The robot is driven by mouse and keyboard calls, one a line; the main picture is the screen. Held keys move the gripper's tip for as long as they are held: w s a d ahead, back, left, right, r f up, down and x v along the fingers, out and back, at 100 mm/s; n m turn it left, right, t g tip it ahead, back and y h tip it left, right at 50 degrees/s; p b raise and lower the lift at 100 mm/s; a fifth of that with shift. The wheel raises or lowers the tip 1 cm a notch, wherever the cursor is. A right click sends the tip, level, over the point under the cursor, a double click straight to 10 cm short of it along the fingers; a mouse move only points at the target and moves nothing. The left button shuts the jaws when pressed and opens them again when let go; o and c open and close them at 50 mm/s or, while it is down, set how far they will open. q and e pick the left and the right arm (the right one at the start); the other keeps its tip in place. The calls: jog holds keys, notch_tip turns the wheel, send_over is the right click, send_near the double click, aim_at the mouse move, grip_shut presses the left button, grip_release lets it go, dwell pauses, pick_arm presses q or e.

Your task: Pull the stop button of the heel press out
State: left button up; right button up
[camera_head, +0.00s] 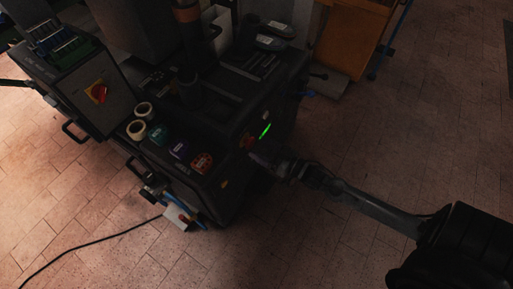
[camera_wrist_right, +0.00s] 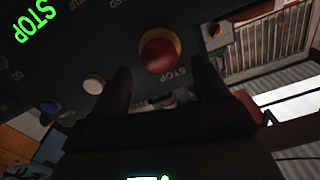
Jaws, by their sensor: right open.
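The heel press (camera_head: 215,115) is a dark machine in the middle of the head view. Its red stop button (camera_wrist_right: 158,54), with a yellow ring around it, shows in the right wrist view on the dark panel, above the word STOP. In the head view the button is a small, dim reddish spot (camera_head: 247,141). My right gripper (camera_head: 257,159) is in front of this panel. In the right wrist view its two dark fingers (camera_wrist_right: 162,82) are apart, with the button beyond and between their tips. I see no contact. My left gripper is not in view.
A green lit STOP display (camera_wrist_right: 36,20), a white button (camera_wrist_right: 93,86) and a blue button (camera_wrist_right: 50,106) share the panel. Tape rolls (camera_head: 144,109) lie on the press.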

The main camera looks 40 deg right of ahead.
aim_at(249, 142)
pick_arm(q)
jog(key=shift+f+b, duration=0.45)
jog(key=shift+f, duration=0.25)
pick_arm(e)
jog(key=shift+x, duration=1.45)
jog(key=shift+c, duration=0.4)
